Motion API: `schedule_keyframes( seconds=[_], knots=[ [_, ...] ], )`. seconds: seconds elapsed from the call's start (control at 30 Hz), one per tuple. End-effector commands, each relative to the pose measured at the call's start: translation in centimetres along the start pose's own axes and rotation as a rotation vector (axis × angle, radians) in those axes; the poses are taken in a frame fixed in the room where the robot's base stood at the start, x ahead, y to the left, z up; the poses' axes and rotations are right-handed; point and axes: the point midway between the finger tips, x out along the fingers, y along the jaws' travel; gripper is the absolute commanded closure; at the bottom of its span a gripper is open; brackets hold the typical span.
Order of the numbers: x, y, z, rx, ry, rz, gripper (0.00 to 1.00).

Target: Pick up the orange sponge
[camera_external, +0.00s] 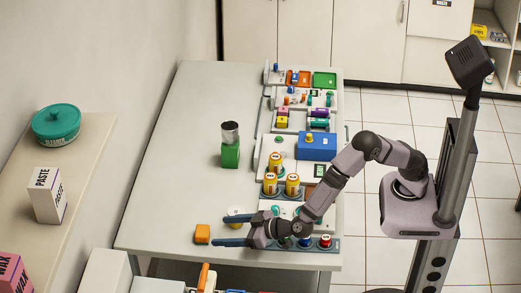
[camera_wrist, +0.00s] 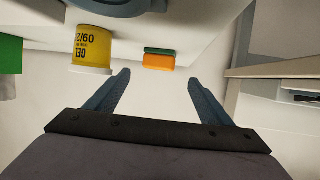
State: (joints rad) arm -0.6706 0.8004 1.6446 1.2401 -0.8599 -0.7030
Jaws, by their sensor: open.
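The orange sponge (camera_external: 202,233) lies on the near left part of the table in the external view. In the wrist view it is an orange block (camera_wrist: 159,62) with a dark green layer along its upper edge in the picture. My gripper (camera_external: 220,230) is open and empty, with its blue fingers pointing left toward the sponge. In the wrist view the sponge shows just beyond my gripper's fingertips (camera_wrist: 160,76), roughly centred between them, and nothing is gripped. The sponge appears apart from both fingers.
A yellow jar marked GEL (camera_wrist: 92,45) stands close beside one finger. A green box (camera_external: 230,153) with a dark cup stands farther back on the table (camera_external: 180,150). Racks with yellow jars (camera_external: 271,184) and several small items line the right side. The table's middle left is clear.

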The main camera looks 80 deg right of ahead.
Motion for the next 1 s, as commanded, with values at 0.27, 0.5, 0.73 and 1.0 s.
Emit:
schedule_keyframes(
  seconds=[0.27, 0.5, 0.73, 1.0],
  knots=[
    [1.2, 0.1, -0.1, 0.000, 0.000, -0.001, 0.25],
    [3.5, 0.3, -0.4, 0.002, -0.001, 0.002, 0.25],
    [5.8, 0.3, -0.4, 0.001, 0.000, 0.000, 0.25],
    [6.3, 0.2, -0.4, 0.000, 0.000, -0.002, 0.25]
  ],
)
